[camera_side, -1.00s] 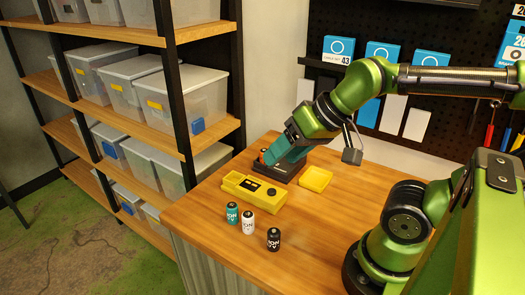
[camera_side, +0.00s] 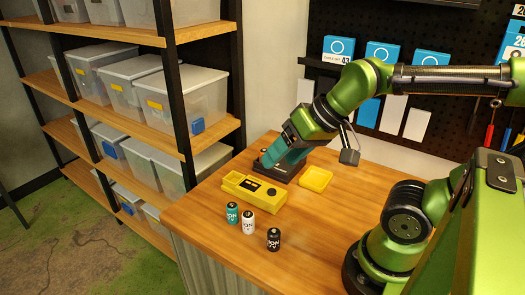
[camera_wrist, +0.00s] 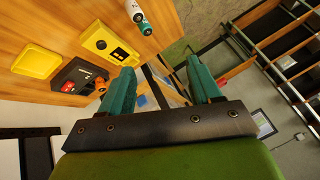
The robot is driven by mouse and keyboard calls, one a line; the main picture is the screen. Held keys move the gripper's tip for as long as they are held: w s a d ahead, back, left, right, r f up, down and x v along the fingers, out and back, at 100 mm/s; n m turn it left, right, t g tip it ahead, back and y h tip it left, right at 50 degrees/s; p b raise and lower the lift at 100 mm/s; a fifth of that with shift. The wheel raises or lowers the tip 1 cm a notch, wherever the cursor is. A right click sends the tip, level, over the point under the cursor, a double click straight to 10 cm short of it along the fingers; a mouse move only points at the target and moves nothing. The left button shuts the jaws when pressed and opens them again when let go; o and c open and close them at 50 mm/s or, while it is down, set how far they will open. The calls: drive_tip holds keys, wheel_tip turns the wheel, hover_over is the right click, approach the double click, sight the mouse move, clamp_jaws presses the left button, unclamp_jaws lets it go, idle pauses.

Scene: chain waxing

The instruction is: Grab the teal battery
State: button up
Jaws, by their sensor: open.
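The teal battery (camera_side: 232,213) stands upright on the wooden table at the left end of a row of three. It also shows at the top of the wrist view (camera_wrist: 142,26). The white battery (camera_side: 248,222) stands to its right, and it shows at the top edge of the wrist view (camera_wrist: 134,11). The black battery (camera_side: 273,239) stands nearest the side camera. My gripper (camera_side: 271,158), with teal fingers, is behind the batteries, above or beside a dark block. In the wrist view my gripper (camera_wrist: 160,67) is open, with nothing between its fingers.
A yellow case (camera_side: 253,191) lies between the batteries and the dark block (camera_side: 287,171). A shallow yellow tray (camera_side: 316,179) lies to the right. The wrist view shows an orange item (camera_wrist: 101,84) near the left finger. The table's front right is clear.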

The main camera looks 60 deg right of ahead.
drive_tip(key=w+f+n+g+h, duration=0.1)
drive_tip(key=w+f+n+g, duration=0.35)
drive_tip(key=w, duration=0.55)
drive_tip(key=n+g+h, duration=0.1)
drive_tip(key=n+g, duration=0.2)
drive_tip(key=n, duration=0.6)
hover_over(231, 205)
drive_tip(key=shift+t, duration=0.25)
drive_tip(key=f, duration=1.1)
drive_tip(key=shift+w+f, duration=0.25)
drive_tip(key=shift+f, duration=0.15)
drive_tip(key=f, duration=0.5)
drive_tip(key=shift+s, duration=0.3)
drive_tip(key=c, duration=1.2)
